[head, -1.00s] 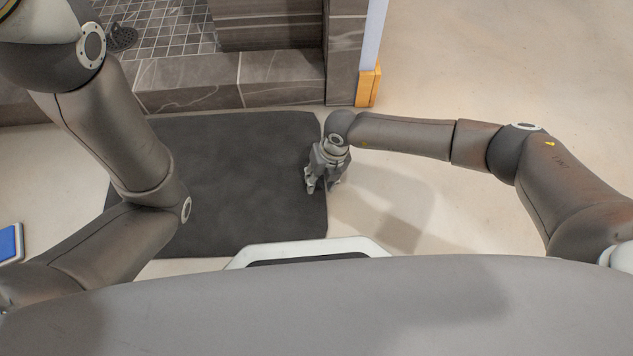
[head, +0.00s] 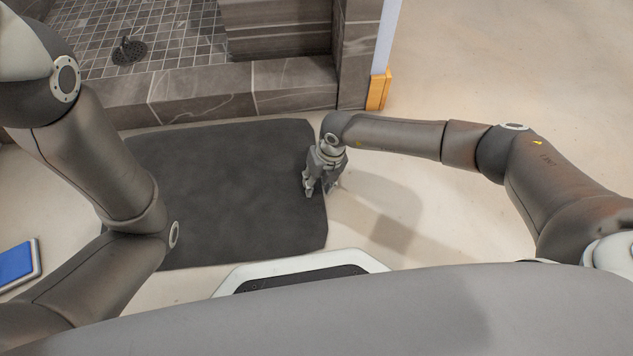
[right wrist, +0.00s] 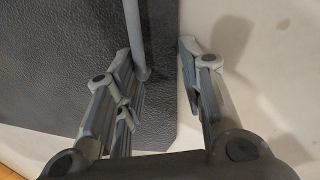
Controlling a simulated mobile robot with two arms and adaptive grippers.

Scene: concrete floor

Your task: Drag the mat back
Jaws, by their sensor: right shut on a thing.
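The mat (head: 225,190) is a dark grey, textured rectangle lying on the floor in front of the tiled shower step. My left arm covers its left side. My right gripper (head: 319,188) is at the mat's right edge, low to the floor, and is shut on that edge. In the right wrist view the mat (right wrist: 60,70) fills the left side, and its edge runs between the fingers of the right gripper (right wrist: 163,62). The exact contact is hard to see. My left gripper is out of view.
The tiled shower step (head: 200,92) runs along the mat's far side, with a drain (head: 130,50) beyond it. A wall end with a yellow block (head: 379,90) stands right of the step. A blue-topped item (head: 17,264) lies at far left. Floor at right is clear.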

